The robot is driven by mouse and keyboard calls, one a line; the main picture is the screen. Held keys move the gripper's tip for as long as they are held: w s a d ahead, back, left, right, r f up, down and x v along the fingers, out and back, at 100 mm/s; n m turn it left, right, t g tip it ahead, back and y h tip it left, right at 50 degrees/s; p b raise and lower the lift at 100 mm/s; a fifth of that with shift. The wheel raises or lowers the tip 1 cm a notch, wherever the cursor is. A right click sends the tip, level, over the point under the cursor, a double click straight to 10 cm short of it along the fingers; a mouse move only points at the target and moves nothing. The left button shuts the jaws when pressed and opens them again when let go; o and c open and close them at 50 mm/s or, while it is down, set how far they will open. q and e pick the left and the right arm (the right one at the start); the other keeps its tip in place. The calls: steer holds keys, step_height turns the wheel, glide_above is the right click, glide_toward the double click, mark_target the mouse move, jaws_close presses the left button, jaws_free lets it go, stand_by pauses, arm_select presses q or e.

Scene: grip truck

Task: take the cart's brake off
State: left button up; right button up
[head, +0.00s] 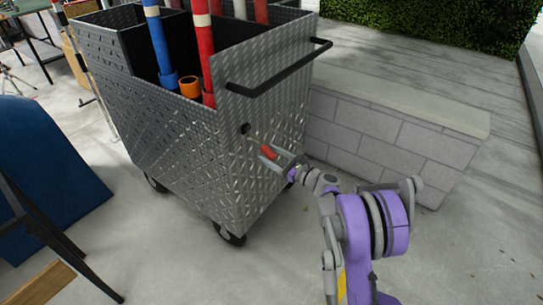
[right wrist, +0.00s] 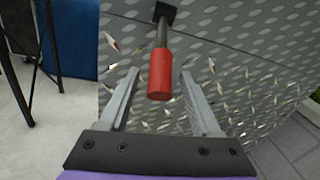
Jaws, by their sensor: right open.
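The cart (head: 170,130) is a metal diamond-plate box on black wheels, with a black push handle (head: 280,68) on its near end. The brake lever has a red grip (head: 268,151) and hangs from a black mount (head: 245,128) on the cart's end panel. In the right wrist view the red grip (right wrist: 160,76) points down and toward me on a dark rod. My right gripper (head: 274,158) is open, and its two fingers (right wrist: 158,98) stand on either side of the grip's lower end, with gaps on both sides. My left gripper is not in view.
A low block wall (head: 385,135) stands close to the cart's right side. Red and blue poles (head: 204,45) stick up from the cart. A blue panel (head: 45,175) and a dark-legged piece of furniture (head: 45,225) are at left. Open floor lies in front of the cart.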

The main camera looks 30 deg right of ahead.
steer(key=shift+c, duration=0.2)
jaws_close()
stand_by(1.1)
